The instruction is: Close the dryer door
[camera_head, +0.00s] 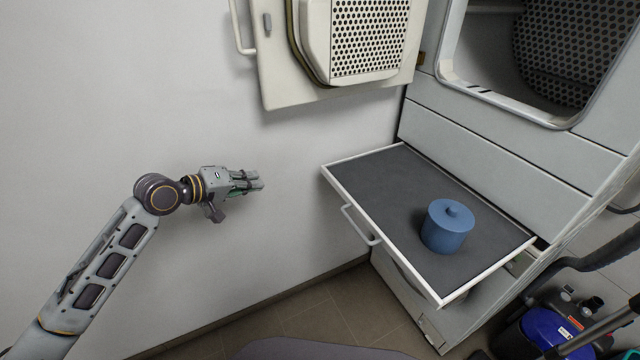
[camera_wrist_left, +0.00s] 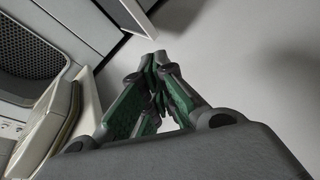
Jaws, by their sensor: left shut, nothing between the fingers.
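The dryer door (camera_head: 340,45) hangs wide open at the top of the head view, swung left against the wall side. Its inner face shows a perforated panel, and a white handle (camera_head: 239,28) is on its left edge. The dryer opening (camera_head: 480,90) is at the upper right, with a dark perforated drum inside. My left gripper (camera_head: 258,183) is shut and empty, below and left of the door and apart from it. In the left wrist view the fingers (camera_wrist_left: 158,62) meet at their tips, and the door's edge (camera_wrist_left: 62,120) shows at the left. My right gripper is not seen.
A pulled-out shelf (camera_head: 360,172) with a front handle (camera_head: 360,226) juts out below the dryer opening. A blue lidded pot (camera_head: 446,226) stands on it. A blue vacuum cleaner (camera_head: 560,325) is at the lower right. The space between my gripper and the shelf is clear.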

